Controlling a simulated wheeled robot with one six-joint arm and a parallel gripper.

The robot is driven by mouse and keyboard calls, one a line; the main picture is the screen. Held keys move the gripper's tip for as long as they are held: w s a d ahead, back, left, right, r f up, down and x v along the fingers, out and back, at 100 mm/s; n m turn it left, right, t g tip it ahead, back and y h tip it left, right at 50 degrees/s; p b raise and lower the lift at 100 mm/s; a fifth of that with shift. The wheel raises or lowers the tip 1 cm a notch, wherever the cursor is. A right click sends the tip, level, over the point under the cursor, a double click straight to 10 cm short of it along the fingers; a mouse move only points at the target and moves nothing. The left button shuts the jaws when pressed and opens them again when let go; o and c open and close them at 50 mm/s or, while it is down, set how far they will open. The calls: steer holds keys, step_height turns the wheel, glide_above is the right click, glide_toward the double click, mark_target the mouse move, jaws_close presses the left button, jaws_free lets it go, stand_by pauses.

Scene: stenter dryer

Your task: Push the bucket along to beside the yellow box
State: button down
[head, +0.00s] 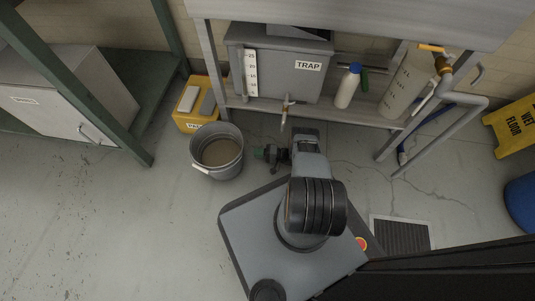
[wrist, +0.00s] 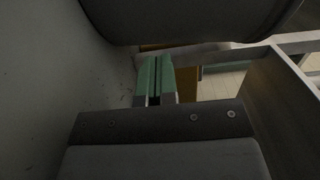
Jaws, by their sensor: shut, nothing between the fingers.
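The grey metal bucket (head: 218,173) stands upright on the floor in the head view, with brownish contents inside. The yellow box (head: 184,115) is on the floor just behind it and slightly left, partly hidden by the bucket. A narrow gap or slight overlap lies between them; I cannot tell if they touch. My gripper (head: 261,154) is just right of the bucket, low, its green fingertips pointing at the bucket's side. Contact is unclear. In the wrist view the green fingers (wrist: 155,78) are closed together and empty, with an orange-yellow surface beyond them.
A steel bench stands behind, with a grey TRAP box (head: 290,75), a white bottle (head: 348,86) and a piped cylinder (head: 405,88) on its shelf. A grey cabinet (head: 60,95) under a green frame is left. A floor drain (head: 400,236) lies right. Floor in front of the bucket is clear.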

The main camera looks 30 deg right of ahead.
steer(key=a, duration=0.3)
steer(key=shift+w+a, duration=0.15)
steer(key=shift+a, duration=0.1)
steer(key=shift+s+a, duration=0.2)
steer(key=shift+a, duration=0.5)
